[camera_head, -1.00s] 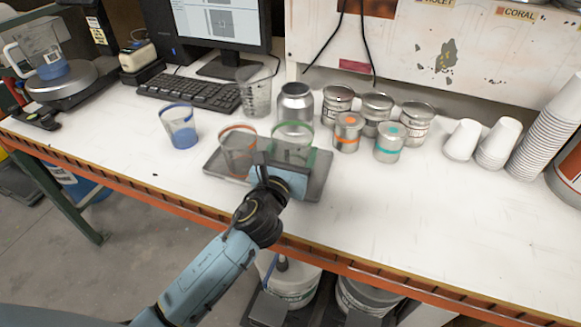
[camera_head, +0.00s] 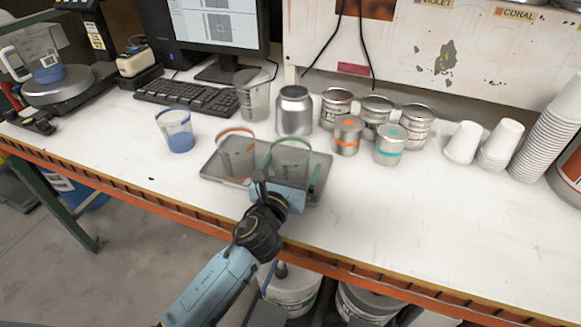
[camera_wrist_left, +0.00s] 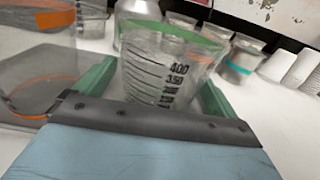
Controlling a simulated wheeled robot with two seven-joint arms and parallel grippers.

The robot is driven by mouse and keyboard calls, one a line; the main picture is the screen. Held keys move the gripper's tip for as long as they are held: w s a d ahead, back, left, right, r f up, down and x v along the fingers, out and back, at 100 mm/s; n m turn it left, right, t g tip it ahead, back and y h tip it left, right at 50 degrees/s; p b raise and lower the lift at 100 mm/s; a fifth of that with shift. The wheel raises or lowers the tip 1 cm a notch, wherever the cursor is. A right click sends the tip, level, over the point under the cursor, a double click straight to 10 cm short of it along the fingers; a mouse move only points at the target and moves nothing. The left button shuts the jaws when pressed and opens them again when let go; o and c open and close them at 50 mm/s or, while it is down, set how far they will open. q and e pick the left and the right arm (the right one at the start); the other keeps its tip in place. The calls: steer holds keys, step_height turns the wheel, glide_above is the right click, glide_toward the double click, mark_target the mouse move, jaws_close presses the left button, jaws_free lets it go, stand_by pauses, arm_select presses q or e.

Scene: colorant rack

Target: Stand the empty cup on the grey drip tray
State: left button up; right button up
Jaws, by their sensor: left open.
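The clear cup with a green rim (camera_head: 291,158) looks empty and stands upright on the right part of the grey drip tray (camera_head: 212,169). My left gripper (camera_head: 289,177) is open around it, with one green finger on each side. In the left wrist view the cup (camera_wrist_left: 165,75) shows dark graduation marks between the fingers; its base is hidden behind the gripper body. A clear cup with an orange rim (camera_head: 237,158) stands on the tray's left part, close beside it. My right gripper is not in view.
A cup of blue liquid (camera_head: 178,135) stands left of the tray. A metal jar (camera_head: 294,112) is behind it, with a clear graduated beaker (camera_head: 254,100). Several tins (camera_head: 347,137) and white paper cups (camera_head: 463,143) stand to the right. The front right worktop is clear.

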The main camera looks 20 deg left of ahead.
arm_select(q)
steer(key=shift+r, duration=0.2)
steer(key=s, duration=1.2)
steer(key=shift+d, duration=0.1)
